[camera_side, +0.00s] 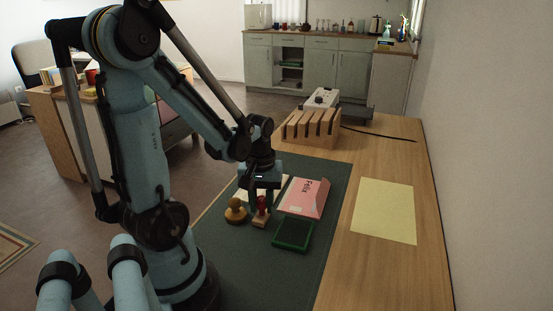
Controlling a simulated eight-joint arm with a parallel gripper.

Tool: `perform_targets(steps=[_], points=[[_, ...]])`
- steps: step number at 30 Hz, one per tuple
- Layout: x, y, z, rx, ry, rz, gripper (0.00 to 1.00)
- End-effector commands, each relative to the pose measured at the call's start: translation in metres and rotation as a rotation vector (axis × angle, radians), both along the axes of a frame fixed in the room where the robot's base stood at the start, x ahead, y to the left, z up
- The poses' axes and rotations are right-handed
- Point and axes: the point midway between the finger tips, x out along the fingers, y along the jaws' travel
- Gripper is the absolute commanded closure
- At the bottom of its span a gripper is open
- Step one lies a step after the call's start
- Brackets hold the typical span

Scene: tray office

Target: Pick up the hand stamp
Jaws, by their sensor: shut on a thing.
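The hand stamp (261,213) has a red handle and a light wooden base. It stands upright on the dark green desk mat (315,260). My gripper (262,198) points down over it and is shut on its red handle; the fingertips are small and partly dark here. I cannot tell whether the base touches the mat.
A brown wooden knobbed stamp (236,211) stands close to the left. A pink envelope marked "Felix" (304,198) lies to the right, with a green tray (293,235) in front. A yellow sheet (384,211) and a slotted wooden rack (311,129) are farther off.

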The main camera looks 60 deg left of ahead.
Motion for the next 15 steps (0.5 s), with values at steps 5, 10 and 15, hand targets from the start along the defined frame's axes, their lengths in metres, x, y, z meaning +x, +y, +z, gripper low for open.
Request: perform_targets(steps=[5, 10, 15], points=[[0.0, 0.0, 0.01, 0.0, 0.0, 0.0, 1.0], [0.0, 0.0, 0.03, -0.001, 0.0, 0.0, 1.0], [0.0, -0.024, 0.051, -0.001, 0.001, -0.01, 1.0]])
